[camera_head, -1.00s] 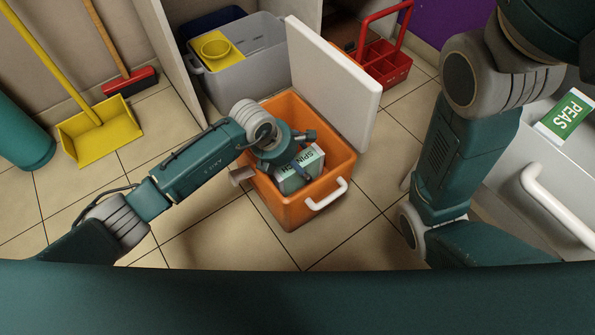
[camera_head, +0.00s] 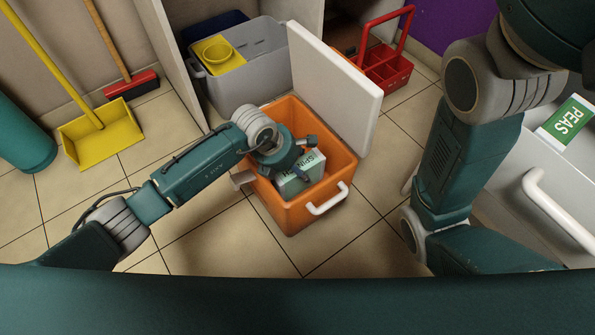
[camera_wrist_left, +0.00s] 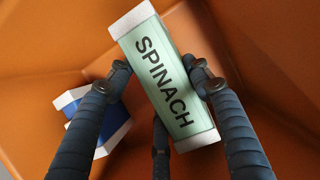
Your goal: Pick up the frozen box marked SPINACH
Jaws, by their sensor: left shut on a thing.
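The box marked SPINACH (camera_head: 300,175) is pale green with white ends. It is in the orange cooler (camera_head: 340,165) in the head view, partly hidden by my left gripper (camera_head: 300,160). In the left wrist view the SPINACH box (camera_wrist_left: 163,75) is tilted between the dark fingers of my left gripper (camera_wrist_left: 160,85), which is shut on it. The orange cooler walls (camera_wrist_left: 50,40) surround it there. I cannot tell whether the box touches the cooler floor. My right gripper is not in view.
A blue and white box (camera_wrist_left: 110,125) lies in the cooler below. The cooler's white lid (camera_head: 345,90) stands open at the back. A PEAS box (camera_head: 567,120) is at the right by a white container (camera_head: 545,160). A grey bin (camera_head: 245,85) and red caddy (camera_head: 385,70) stand behind.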

